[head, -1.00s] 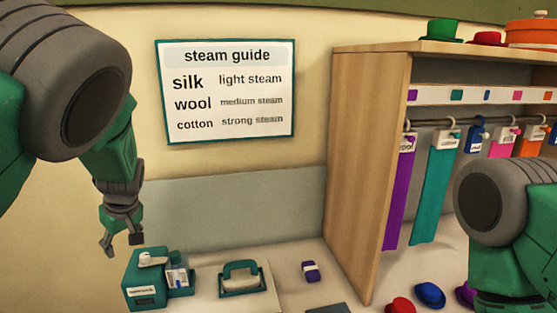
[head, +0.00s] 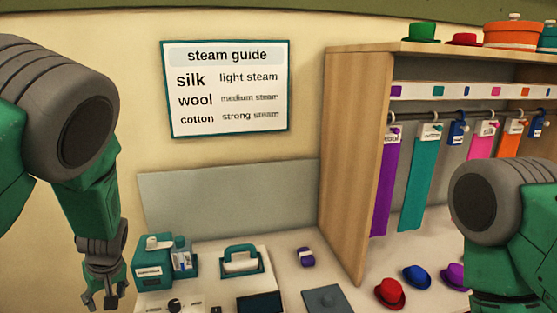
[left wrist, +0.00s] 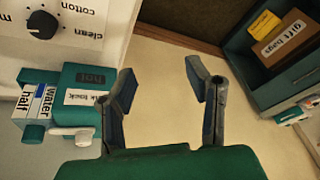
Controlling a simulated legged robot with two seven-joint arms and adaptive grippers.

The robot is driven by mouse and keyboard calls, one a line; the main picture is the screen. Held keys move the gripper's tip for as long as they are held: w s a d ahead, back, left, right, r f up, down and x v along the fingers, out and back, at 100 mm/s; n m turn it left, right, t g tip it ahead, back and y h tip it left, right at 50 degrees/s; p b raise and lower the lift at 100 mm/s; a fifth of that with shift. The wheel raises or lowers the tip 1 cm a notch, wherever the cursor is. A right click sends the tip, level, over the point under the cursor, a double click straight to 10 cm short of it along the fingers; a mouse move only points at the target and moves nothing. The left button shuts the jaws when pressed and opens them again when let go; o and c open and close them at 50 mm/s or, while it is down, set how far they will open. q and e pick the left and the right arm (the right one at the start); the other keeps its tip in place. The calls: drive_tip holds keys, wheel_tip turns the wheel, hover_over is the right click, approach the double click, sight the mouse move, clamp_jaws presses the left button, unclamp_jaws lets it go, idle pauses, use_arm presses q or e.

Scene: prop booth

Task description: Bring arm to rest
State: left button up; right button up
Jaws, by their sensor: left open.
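My left gripper (head: 102,300) hangs down at the lower left of the head view, left of the teal steam station. In the left wrist view its two fingers (left wrist: 165,90) are spread apart with nothing between them, above a bare pale surface. My right arm shows at the right edge of the head view, but its gripper is out of the picture.
A teal tank box (head: 151,268) and a teal-handled iron (head: 240,262) stand on the counter, with a dial (head: 174,305) in front. A purple item (head: 306,257) and several hats lie further right. A wooden rack (head: 350,150) holds hanging ties. A gift bags box (left wrist: 285,45) shows in the left wrist view.

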use_arm(q)
drive_tip(key=s+d+f+m+g+h, duration=0.1)
drive_tip(key=s+f+m, duration=0.2)
drive_tip(key=s+f, duration=0.55)
drive_tip(key=s+d+f+m, duration=0.15)
drive_tip(key=s+f, duration=0.45)
drive_tip(key=s, duration=0.6)
drive_tip(key=s+d+m+h, duration=0.1)
drive_tip(key=s+d+m, duration=0.15)
drive_tip(key=s, duration=0.55)
drive_tip(key=s+d+m+h, duration=0.2)
drive_tip(key=s+d, duration=0.2)
drive_tip(key=s, duration=0.3)
wheel_tip(320, 180, down, 15)
drive_tip(key=w+d+m+b, duration=0.1)
drive_tip(key=w+d+b, duration=0.1)
drive_tip(key=b, duration=1.3)
